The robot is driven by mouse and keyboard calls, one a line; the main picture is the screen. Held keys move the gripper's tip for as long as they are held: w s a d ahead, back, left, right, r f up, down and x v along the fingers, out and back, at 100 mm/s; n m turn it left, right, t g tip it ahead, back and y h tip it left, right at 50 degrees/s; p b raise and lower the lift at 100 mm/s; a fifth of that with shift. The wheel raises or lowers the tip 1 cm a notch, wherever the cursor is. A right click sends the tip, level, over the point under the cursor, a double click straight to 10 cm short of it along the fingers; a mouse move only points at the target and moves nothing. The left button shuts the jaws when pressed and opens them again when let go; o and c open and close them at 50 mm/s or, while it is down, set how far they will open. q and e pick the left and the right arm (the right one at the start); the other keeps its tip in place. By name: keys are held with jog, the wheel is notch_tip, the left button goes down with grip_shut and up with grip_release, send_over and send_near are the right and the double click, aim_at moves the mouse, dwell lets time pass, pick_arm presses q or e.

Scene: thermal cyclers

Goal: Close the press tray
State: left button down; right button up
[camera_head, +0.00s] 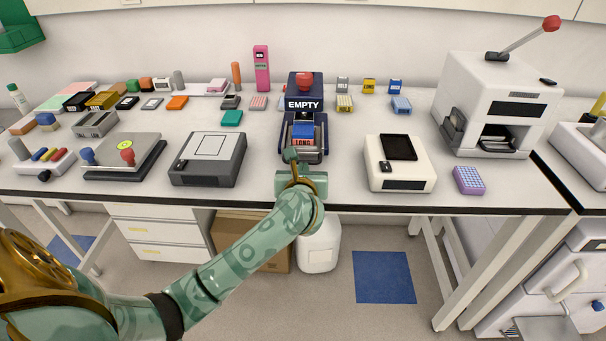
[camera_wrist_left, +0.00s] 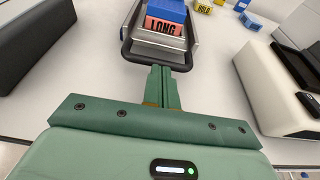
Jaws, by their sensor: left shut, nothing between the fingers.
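The press (camera_head: 306,88) is a dark blue unit with a red knob and an "EMPTY" label at the back middle of the bench. Its tray (camera_head: 313,156) is out toward the front edge, with a blue and red-orange block (camera_head: 303,137) marked "LONG" on it. In the left wrist view the tray (camera_wrist_left: 194,52) has a black handle bar (camera_wrist_left: 140,61) at its front. My left gripper (camera_head: 290,155) is shut and empty, its fingertips (camera_wrist_left: 160,70) right at the handle bar. I cannot tell if they touch it. My right gripper is out of view.
A dark grey device (camera_head: 208,158) stands left of the tray and a white device (camera_head: 400,178) right of it. A large white press with a red-knobbed lever (camera_head: 495,100) stands at the right. Small boxes line the back. Narrow bare bench strips flank the tray.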

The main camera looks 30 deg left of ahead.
aim_at(304, 153)
pick_arm(q)
jog(key=x, duration=0.1)
jog(key=b+x, duration=0.1)
jog(key=x, duration=0.1)
jog(key=shift+w+a+r, duration=0.2)
jog(key=shift+w+r, duration=0.1)
jog(key=shift+w, duration=0.1)
jog(key=shift+w+a+b, duration=0.25)
jog(key=shift+w+b, duration=0.05)
jog(key=shift+r, duration=0.35)
